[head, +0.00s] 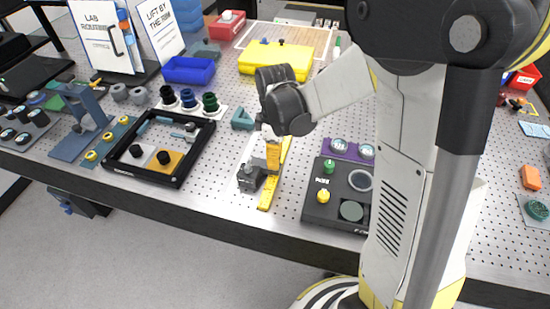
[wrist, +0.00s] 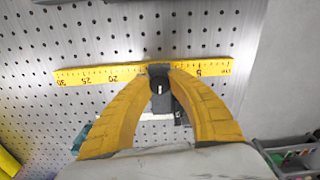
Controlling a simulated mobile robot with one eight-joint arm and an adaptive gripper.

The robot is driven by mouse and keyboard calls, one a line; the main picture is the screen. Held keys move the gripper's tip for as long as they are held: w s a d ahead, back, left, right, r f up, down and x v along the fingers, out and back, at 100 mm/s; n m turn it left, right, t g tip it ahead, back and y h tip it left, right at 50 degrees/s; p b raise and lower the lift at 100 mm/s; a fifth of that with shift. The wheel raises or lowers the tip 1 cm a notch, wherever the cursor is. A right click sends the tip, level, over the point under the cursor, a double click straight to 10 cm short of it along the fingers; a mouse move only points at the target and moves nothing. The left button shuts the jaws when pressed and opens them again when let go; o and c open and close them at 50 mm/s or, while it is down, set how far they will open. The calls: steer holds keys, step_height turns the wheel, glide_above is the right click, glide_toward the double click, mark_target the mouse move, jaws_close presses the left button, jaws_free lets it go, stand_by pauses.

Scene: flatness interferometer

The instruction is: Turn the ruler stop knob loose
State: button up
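The yellow ruler (head: 267,197) lies on the perforated bench near its front edge. In the wrist view the ruler (wrist: 100,75) runs across the picture, with printed numbers. The ruler stop knob (wrist: 160,88) is dark with a white mark and sits at the ruler's near side. My gripper (wrist: 160,72) has its yellow fingertips drawn together on both sides of this knob, with no clear gap. In the head view my gripper (head: 273,160) points down at the ruler, beside a dark grey block (head: 249,180). The knob is hidden there by my fingers.
A black panel (head: 320,211) with green and yellow knobs stands right of the ruler. A black-framed tray (head: 120,170) lies to the left. A teal block (head: 242,120) and capped bottles (head: 188,99) stand behind. Bare bench lies between the tray and the ruler.

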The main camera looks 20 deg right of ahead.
steer(key=o, duration=0.4)
steer(key=shift+r, duration=0.1)
step_height(320, 180, up, 12)
steer(key=shift+w+f, duration=0.1)
stand_by(0.5)
steer(key=s+m+t+b, duration=0.1)
steer(key=s+m+t, duration=0.1)
steer(key=s+m, duration=0.2)
steer(key=s+m+t+b, duration=0.1)
steer(key=s+m+t, duration=0.2)
steer(key=s+m, duration=0.1)
steer(key=s+m+t+b, duration=0.1)
steer(key=s+m+t, duration=0.1)
steer(key=s+m, duration=0.2)
steer(key=shift+s, duration=0.55)
